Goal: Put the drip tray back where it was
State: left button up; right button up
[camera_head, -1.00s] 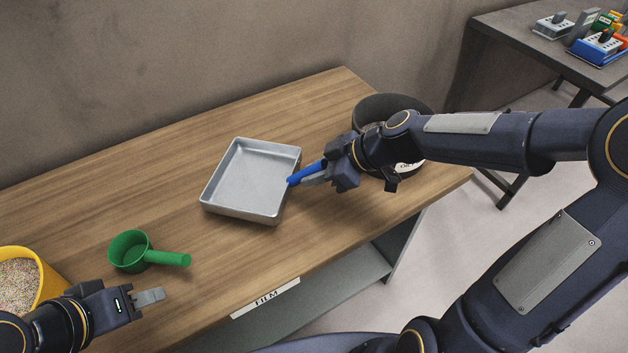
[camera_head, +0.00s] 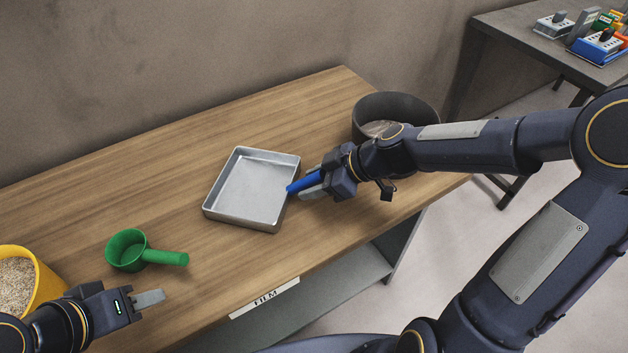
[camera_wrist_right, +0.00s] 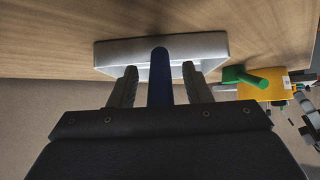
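The drip tray (camera_head: 250,188) is a shallow silver square pan with a blue handle (camera_head: 302,184). It appears to lie flat on the wooden table. My right gripper (camera_head: 312,181) is at the tray's right side. In the right wrist view the gripper (camera_wrist_right: 160,85) has its fingers spread on both sides of the blue handle (camera_wrist_right: 160,78), with gaps showing. The tray (camera_wrist_right: 208,48) shows beyond the fingertips. My left gripper (camera_head: 150,298) is near the table's front left, away from the tray; its finger gap is hidden.
A green scoop (camera_head: 127,250) and a yellow tub of pellets (camera_head: 45,285) are at the left. A dark round bin (camera_head: 415,104) stands behind my right arm. A "FILM" label (camera_head: 264,298) is on the table's front edge. The table behind the tray is clear.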

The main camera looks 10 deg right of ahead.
jog(key=shift+r, duration=0.2)
jog(key=shift+d+r, duration=0.2)
jog(key=shift+d, duration=0.1)
jog(key=s+v, duration=0.1)
jog(key=v, duration=1)
jog(key=s+d+f+m+t+h, duration=0.1)
jog(key=s+m+h, duration=0.4)
jog(key=s+m, duration=0.9)
jog(key=shift+s+d+f, duration=0.2)
jog(key=shift+s+f, duration=0.4)
jog(key=shift+s, duration=0.6)
notch_tip(320, 180, up, 6)
jog(key=p, duration=0.6)
jog(key=shift+p, duration=0.3)
